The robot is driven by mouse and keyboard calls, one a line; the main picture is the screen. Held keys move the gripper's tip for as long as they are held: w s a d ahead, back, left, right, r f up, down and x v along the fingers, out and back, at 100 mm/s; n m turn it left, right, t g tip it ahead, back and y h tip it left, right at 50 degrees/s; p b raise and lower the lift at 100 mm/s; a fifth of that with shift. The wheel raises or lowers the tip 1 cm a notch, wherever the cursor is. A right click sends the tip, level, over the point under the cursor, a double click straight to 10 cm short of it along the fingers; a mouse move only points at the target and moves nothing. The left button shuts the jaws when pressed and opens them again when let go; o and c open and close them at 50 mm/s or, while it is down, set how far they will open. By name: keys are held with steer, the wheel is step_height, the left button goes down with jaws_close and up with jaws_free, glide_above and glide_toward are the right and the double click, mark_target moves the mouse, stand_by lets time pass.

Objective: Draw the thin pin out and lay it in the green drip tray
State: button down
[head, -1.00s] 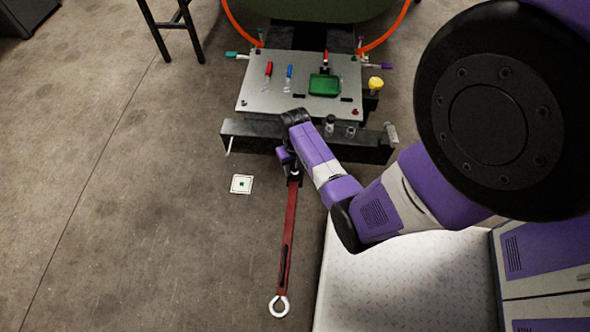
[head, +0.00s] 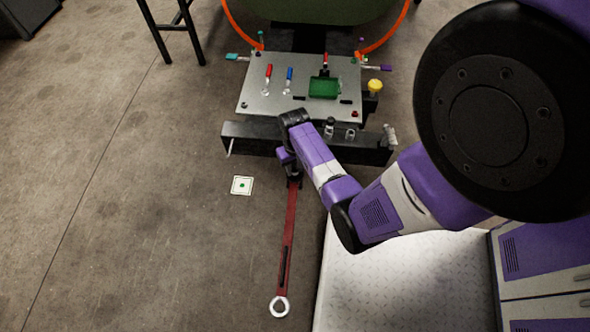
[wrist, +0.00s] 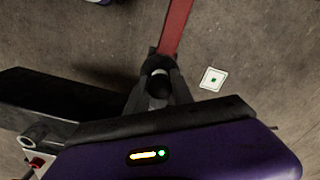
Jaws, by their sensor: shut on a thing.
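My gripper (head: 293,180) is in front of the dark beam, low over the floor. In the wrist view my gripper (wrist: 159,88) is closed around the dark rounded end of a long red strip (wrist: 175,28). In the head view the red strip (head: 287,235) runs from my gripper toward the camera and ends in a pale ring (head: 279,306). I cannot tell whether a thin pin is part of it. The green drip tray (head: 323,88) sits on the right of the grey plate, away from my gripper, and looks empty.
The grey plate (head: 260,101) also carries red (head: 268,72) and blue (head: 289,73) handled pieces. The dark beam (head: 250,132) lies between my gripper and the plate; a thin pale rod (head: 229,147) shows at its left. A white marker card (head: 242,185) lies on open floor.

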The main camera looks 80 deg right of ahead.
steer(key=shift+r+p, duration=2.45)
steer(key=shift+p, duration=0.05)
steer(key=shift+r+p, duration=1.4)
steer(key=shift+p, duration=0.25)
